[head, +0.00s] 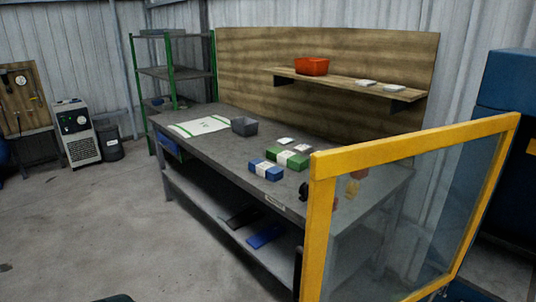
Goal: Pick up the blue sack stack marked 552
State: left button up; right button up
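A blue sack stack (266,170) with a white band lies near the front edge of the grey workbench (225,152). Any number on its band is too small to read. A green stack (293,159) with a white band lies just behind it to the right. Neither of my grippers shows in the head view.
A yellow-framed clear panel (405,215) stands in front of the bench's right end, with more items behind it. A grey bin (244,126) and a white-green sheet (197,127) lie on the bench. Open floor (95,225) lies to the left.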

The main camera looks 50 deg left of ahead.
aim_at(266, 169)
jog(key=i+j, duration=0.1)
jog(key=j, duration=0.35)
jog(key=i+j+u, duration=0.1)
jog(key=j, duration=0.35)
jog(key=i+j, duration=0.1)
jog(key=j, duration=0.35)
jog(key=i+j+u, duration=0.1)
jog(key=j, duration=0.35)
jog(key=i+j+u, duration=0.1)
jog(key=j, duration=0.3)
jog(key=i+j, duration=0.15)
jog(key=j, duration=0.3)
jog(key=i+j+u, duration=0.1)
jog(key=j, duration=0.3)
jog(key=i+j, duration=0.2)
jog(key=j, duration=0.25)
